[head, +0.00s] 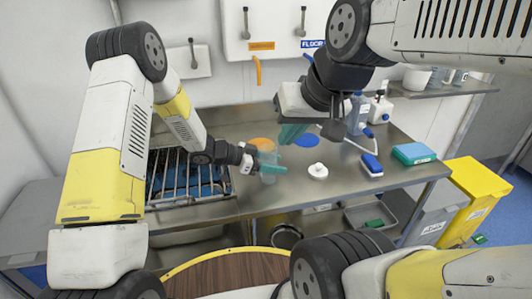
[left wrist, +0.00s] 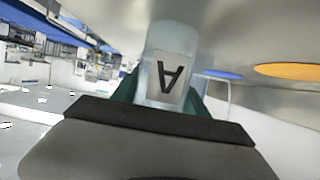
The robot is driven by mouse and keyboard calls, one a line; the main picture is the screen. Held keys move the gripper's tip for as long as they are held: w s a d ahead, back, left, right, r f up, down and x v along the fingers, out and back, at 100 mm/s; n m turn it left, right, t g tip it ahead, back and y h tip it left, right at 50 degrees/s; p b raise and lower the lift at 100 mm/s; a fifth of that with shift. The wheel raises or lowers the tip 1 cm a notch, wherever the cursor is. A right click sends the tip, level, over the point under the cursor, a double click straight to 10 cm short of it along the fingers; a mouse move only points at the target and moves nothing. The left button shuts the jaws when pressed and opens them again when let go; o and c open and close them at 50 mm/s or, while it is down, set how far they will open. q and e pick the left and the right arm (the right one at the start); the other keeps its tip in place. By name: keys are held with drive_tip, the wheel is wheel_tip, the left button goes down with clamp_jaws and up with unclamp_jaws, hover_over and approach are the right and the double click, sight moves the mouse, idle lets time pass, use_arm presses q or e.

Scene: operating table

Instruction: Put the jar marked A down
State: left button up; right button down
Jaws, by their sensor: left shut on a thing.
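My left gripper (head: 264,164) is shut on a translucent jar (head: 268,177), held over the front part of the steel table. In the left wrist view the jar marked A (left wrist: 165,50) sits between the teal fingers, its letter label upside down in the picture. I cannot tell whether its base touches the steel. An orange disc (head: 262,143) and a blue disc (head: 306,140) lie on the table behind it. My right gripper (head: 291,133) hangs above the table near the blue disc; its finger gap is not clear.
A white round lid (head: 318,171) lies right of the jar. A rack (head: 185,180) is at the left. A blue-handled brush (head: 371,163), a blue-green box (head: 413,153) and bottles (head: 358,113) stand at the right. Steel between lid and brush is bare.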

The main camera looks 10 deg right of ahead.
use_arm(q)
drive_tip(key=shift+f, duration=0.1)
drive_tip(key=o, duration=1.4)
